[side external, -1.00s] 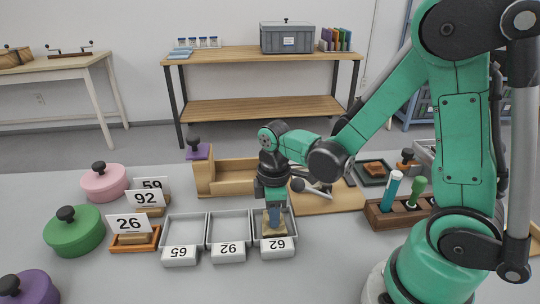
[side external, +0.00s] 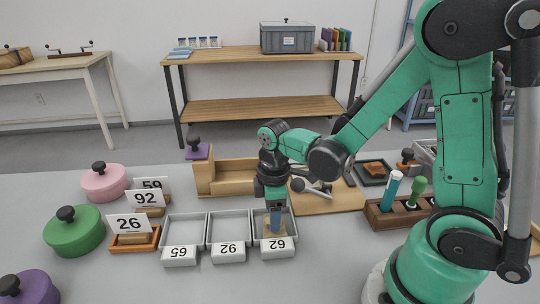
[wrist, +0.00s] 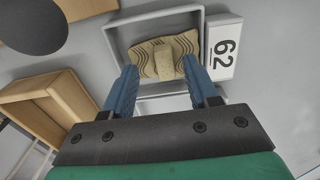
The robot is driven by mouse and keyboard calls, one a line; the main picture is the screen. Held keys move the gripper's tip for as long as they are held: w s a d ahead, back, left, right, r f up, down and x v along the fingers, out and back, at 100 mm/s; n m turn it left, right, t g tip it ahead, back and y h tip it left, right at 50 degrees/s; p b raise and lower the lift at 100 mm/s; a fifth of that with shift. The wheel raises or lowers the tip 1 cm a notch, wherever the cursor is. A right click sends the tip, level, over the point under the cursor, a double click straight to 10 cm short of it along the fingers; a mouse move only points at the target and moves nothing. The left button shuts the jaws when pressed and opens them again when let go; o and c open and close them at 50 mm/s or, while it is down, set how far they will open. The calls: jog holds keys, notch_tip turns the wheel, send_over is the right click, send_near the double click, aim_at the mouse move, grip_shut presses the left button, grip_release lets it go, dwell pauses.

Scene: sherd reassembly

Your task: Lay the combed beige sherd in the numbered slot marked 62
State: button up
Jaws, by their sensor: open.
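The combed beige sherd (wrist: 165,58) lies in the grey tray marked 62 (wrist: 112,38), with dark wavy lines on its face and a paler block-shaped part across its middle. In the side view the sherd (side external: 272,232) is partly hidden by my fingers, inside the tray (side external: 291,226) at the right end of the row. My gripper (wrist: 159,68) is open, its blue fingers apart near the two sides of the sherd. It points down into the tray in the side view (side external: 275,229). I cannot tell whether a finger touches the sherd.
Trays marked 92 (side external: 229,228) and 65 (side external: 183,230) stand to the left. Numbered cards, including 26 (side external: 129,225), stand near lidded pots. A wooden box (side external: 232,178) and a board (side external: 335,200) lie behind; a tool rack (side external: 385,216) is at right.

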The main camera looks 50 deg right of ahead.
notch_tip(320, 180, up, 11)
jog(key=s+m+t, duration=0.1)
jog(key=m+t, duration=0.6)
jog(key=m, duration=0.2)
jog(key=shift+a+r, duration=0.2)
jog(key=shift+a, duration=0.15)
jog(key=shift+o, duration=0.5)
